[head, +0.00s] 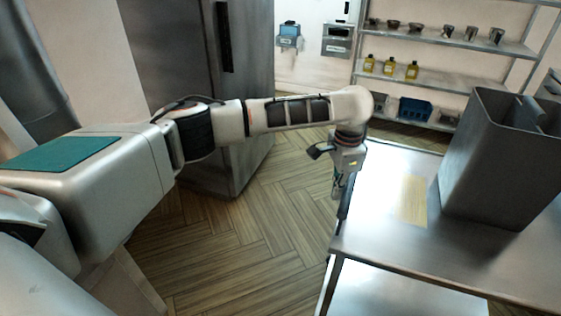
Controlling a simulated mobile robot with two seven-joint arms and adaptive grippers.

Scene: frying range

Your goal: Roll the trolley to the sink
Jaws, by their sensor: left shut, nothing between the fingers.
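A steel unit with a flat top (380,235) and a lower shelf (400,292) stands at the right; it looks like the trolley, though its wheels are out of view. My left arm reaches across from the left. My left gripper (339,192) points down at the unit's left edge, beside a dark part there. It is shut with nothing held. I cannot tell whether it touches the edge. My right gripper is not in view. No sink shows clearly.
A tall grey bin (492,165) and a pale yellow board (414,200) are on the unit's top. A steel cabinet (180,60) stands at the back left. Wall shelves (440,83) hold bowls and yellow bottles. Wooden floor (240,245) is clear left of the unit.

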